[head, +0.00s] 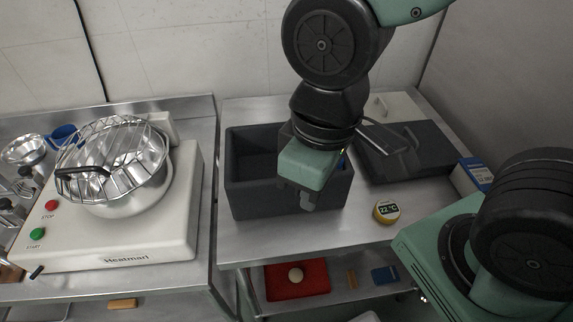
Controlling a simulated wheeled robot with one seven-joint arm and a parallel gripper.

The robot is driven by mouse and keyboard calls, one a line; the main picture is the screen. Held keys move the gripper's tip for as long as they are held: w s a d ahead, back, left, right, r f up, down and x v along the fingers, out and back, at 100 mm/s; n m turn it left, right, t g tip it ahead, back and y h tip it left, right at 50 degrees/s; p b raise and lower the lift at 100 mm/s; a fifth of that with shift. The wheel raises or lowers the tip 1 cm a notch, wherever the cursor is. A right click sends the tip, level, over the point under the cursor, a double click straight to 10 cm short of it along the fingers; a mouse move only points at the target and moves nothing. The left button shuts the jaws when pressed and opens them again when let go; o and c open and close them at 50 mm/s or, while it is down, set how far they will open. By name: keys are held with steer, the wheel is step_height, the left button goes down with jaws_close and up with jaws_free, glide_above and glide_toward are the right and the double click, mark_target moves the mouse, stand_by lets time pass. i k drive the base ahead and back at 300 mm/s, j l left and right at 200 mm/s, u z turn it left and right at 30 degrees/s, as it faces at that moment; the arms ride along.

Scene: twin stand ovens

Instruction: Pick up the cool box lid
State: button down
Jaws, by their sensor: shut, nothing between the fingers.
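The cool box (250,190) is a dark grey open bin on the steel table in the head view. A dark grey flat slab with a raised handle, which looks like the cool box lid (425,160), lies on the table to the right of the box. My gripper (306,203) is over the right part of the box, in front of it in the picture, left of the lid and apart from it. It is shut and empty. My gripper and wrist hide part of the box's inside and right rim.
A round yellow thermometer (386,211) reading 22 °C sits in front of the lid. A blue and white box (470,177) stands to the lid's right. A white heating unit with a bowl and wire basket (115,165) is on the left table. A red tray (297,282) lies on the lower shelf.

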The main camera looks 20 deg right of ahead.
mark_target(436, 155)
steer(key=z, duration=0.8)
steer(key=k+j+z, duration=0.1)
steer(key=j+z, duration=0.15)
steer(key=j, duration=0.15)
steer(key=k+j+z, duration=0.15)
steer(key=j+z, duration=0.15)
steer(key=k+j+z, duration=0.25)
steer(key=j, duration=0.15)
steer(key=i, duration=0.1)
